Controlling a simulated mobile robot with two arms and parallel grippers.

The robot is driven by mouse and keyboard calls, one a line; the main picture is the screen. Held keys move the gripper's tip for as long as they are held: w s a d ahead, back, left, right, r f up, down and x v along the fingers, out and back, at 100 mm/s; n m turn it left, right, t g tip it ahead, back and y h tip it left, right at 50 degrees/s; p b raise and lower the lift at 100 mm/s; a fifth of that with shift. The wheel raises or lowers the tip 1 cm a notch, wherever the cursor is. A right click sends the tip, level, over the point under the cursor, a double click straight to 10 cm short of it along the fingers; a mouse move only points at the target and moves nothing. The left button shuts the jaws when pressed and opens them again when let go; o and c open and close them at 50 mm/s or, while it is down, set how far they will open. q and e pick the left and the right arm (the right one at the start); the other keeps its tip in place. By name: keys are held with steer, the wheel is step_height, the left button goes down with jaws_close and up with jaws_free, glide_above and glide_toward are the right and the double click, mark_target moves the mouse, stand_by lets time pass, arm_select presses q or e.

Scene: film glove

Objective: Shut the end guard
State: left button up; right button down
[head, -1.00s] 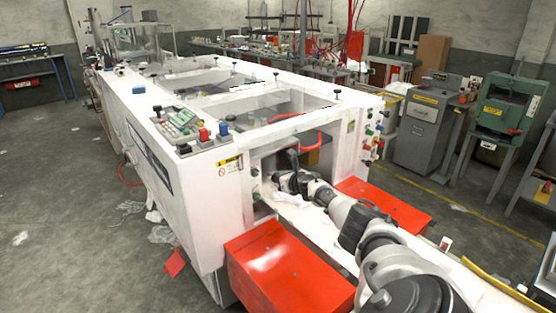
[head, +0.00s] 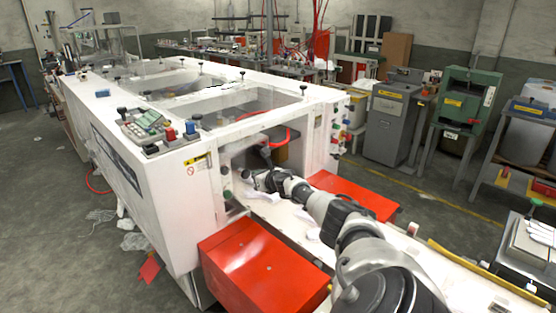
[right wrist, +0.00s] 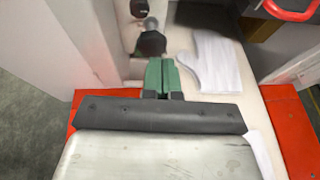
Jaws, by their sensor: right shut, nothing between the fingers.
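The white machine (head: 150,165) has an open end facing me. A curved red handle (head: 292,134) shows at the top of this opening and also at the top right of the right wrist view (right wrist: 290,8). It seems to belong to the end guard, whose clear panel I cannot make out surely. My right arm reaches into the opening; its gripper (right wrist: 161,76) has green fingers, shut and empty, apart from the handle. They point at a dark round knob (right wrist: 152,42) on the machine's inner side; whether they touch it is unclear. My left gripper is not in view.
A white glove (right wrist: 215,62) lies flat on the bed inside, right of the fingers. Red boxes (head: 262,265) (head: 352,196) flank the bed at the opening. A control panel (head: 150,125) sits on the machine's near corner.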

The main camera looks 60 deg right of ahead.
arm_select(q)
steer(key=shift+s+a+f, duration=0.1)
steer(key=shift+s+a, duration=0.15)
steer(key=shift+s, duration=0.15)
arm_select(e)
steer(key=d+v, duration=0.1)
steer(key=v, duration=1)
steer(key=shift+s, duration=0.2)
